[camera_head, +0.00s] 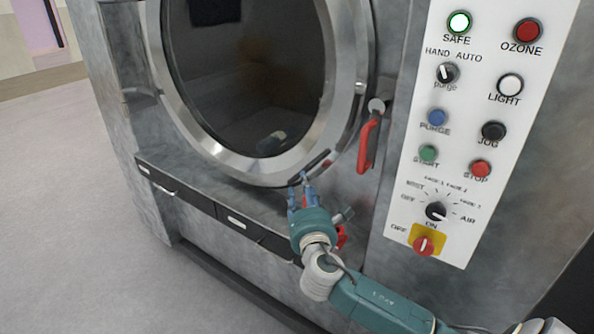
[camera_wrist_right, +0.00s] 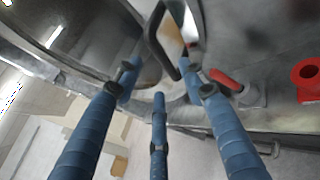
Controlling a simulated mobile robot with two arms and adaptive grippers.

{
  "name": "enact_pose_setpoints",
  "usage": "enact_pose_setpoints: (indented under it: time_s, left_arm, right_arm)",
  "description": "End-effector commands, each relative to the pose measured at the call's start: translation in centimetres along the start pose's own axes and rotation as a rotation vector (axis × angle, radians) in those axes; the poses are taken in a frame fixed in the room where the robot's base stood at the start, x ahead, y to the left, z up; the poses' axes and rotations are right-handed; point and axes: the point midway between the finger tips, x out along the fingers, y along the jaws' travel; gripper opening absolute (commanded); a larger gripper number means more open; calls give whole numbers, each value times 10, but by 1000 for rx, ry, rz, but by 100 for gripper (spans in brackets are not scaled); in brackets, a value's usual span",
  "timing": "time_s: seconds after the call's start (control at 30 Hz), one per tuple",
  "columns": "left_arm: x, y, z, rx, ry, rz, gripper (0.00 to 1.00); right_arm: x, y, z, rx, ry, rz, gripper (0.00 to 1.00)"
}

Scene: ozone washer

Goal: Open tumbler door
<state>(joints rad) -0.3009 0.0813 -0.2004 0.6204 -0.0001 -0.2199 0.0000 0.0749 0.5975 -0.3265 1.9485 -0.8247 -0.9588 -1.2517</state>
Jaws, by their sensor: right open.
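The tumbler door (camera_head: 300,160) is a round dark window in a wide metal ring on the machine's front. It looks flush with the front. A dark bar handle (camera_head: 318,161) sits at the ring's lower right; it also shows in the right wrist view (camera_wrist_right: 154,42). My right gripper (camera_head: 301,178) is at the lower end of this handle. In the right wrist view its blue fingers (camera_wrist_right: 158,75) are spread, with the handle ahead between the upper two. Contact cannot be told. A red lever (camera_head: 367,142) hangs right of the door. My left gripper is not in view.
A white control panel (camera_head: 462,190) with knobs and lit buttons is right of the door. A ledge with dark drawer-like fronts (camera_head: 240,222) runs below the door. A red part (camera_head: 342,236) is close beside my right gripper. Open grey floor (camera_head: 60,220) lies at the left.

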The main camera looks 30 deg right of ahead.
Motion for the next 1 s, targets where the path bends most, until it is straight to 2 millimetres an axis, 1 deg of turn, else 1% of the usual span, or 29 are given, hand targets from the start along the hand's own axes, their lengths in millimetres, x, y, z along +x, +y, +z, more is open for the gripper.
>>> enact_pose_setpoints:
  time_s: [0.03,0.2,0.3,0.4,0.57,0.83,0.97,1.0]
  left_arm:
    - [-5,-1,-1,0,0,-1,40]
    - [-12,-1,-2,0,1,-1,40]
    - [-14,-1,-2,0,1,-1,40]
    - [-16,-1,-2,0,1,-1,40]
    - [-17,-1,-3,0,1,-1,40]
    - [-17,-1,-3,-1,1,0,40]
    - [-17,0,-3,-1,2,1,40]
    - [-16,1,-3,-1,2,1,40]
  right_arm:
    - [11,1,3,0,-3,-2,41]
    - [44,1,2,1,-2,-2,41]
    - [60,0,1,2,0,-3,41]
    - [72,0,0,3,1,-2,41]
    - [81,0,-1,3,2,-2,41]
    - [82,-1,-1,3,2,-1,41]
    - [81,0,-1,3,2,-1,15]
    - [81,-1,-1,3,2,-1,7]
